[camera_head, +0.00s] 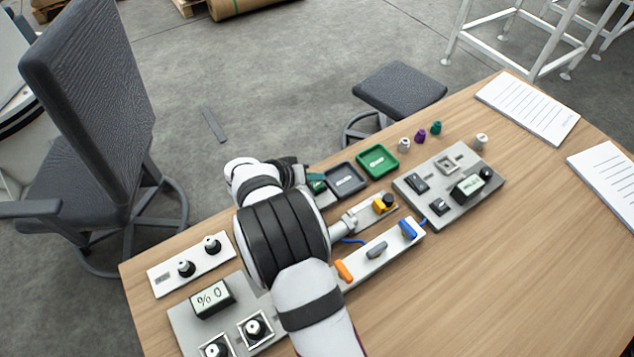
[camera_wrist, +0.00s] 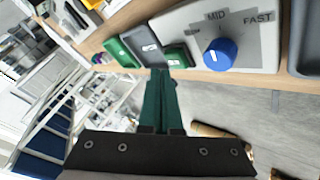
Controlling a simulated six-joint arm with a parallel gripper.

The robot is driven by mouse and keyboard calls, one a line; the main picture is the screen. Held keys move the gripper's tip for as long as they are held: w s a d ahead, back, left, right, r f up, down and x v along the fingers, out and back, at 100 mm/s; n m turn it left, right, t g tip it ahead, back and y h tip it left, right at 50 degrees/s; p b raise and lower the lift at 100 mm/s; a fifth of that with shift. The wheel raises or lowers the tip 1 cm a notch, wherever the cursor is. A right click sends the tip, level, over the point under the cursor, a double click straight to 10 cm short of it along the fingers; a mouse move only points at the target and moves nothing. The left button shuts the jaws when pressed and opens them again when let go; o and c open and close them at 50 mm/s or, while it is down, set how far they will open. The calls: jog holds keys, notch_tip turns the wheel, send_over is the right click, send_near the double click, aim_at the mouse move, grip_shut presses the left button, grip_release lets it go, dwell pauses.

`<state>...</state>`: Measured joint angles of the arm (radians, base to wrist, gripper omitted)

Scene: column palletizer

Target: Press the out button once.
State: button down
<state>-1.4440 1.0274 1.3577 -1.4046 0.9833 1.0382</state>
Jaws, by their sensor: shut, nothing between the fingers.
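My gripper (camera_wrist: 160,76) is shut and empty, its green fingers together in the wrist view. Its tips appear near the small trays at the desk's far edge; whether they touch anything cannot be told. In the head view my arm covers much of the desk's middle left. No label reading "out" is legible. A grey panel (camera_head: 183,321) at the lower left has a display (camera_head: 212,297) and two framed round buttons, one (camera_head: 255,328) clear and one (camera_head: 215,349) cut by the frame edge. A white plate (camera_head: 165,281) beside it carries two black knobs (camera_head: 186,268).
A dial panel with a blue knob (camera_wrist: 219,54) shows MID and FAST in the wrist view. A green tray (camera_head: 377,161) and a dark tray (camera_head: 346,180) line the far edge. A switch panel (camera_head: 462,211) stands right. The desk's right front (camera_head: 500,285) is clear.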

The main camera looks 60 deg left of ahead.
jog(key=shift+f, duration=0.1)
dwell(0.7)
jog(key=shift+f, duration=0.35)
